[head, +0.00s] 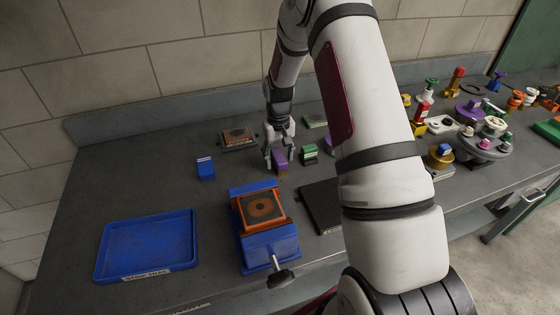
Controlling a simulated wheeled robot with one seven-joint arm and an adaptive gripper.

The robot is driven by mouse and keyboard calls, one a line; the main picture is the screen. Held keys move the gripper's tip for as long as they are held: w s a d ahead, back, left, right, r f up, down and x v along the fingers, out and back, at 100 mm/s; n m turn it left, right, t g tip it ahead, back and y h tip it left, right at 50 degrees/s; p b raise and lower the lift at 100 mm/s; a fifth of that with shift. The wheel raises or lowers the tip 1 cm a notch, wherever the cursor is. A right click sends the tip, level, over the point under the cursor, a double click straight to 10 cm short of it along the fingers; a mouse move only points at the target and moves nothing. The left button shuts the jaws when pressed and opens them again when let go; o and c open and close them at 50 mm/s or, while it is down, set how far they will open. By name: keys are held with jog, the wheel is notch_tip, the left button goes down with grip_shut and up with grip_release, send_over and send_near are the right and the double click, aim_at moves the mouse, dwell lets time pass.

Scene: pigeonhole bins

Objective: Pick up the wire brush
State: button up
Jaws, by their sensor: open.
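My gripper (278,152) points down over the back middle of the bench, its fingers open. A small purple block with a brownish lower part (281,163) stands at the fingertips. It may be the wire brush, but it is too small to tell. I cannot tell whether the fingers touch it or are around it; the gripper hides its upper part. A green block (310,153) stands just to the right of the gripper. A small blue block (205,168) stands apart to the left.
A blue vise (268,246) holding an orange plate (260,207) stands in front of the gripper. An empty blue tray (147,244) lies at the front left. A dark flat panel (322,204) lies right of the vise. Several colourful parts crowd the right side.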

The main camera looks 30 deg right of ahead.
aim_at(279, 155)
jog(key=shift+f, duration=0.55)
jog(key=c, duration=1.3)
jog(key=shift+o, duration=0.2)
jog(key=shift+r, duration=0.1)
notch_tip(279, 155, up, 10)
jog(key=shift+f+b, duration=0.1)
jog(key=shift+b, duration=0.65)
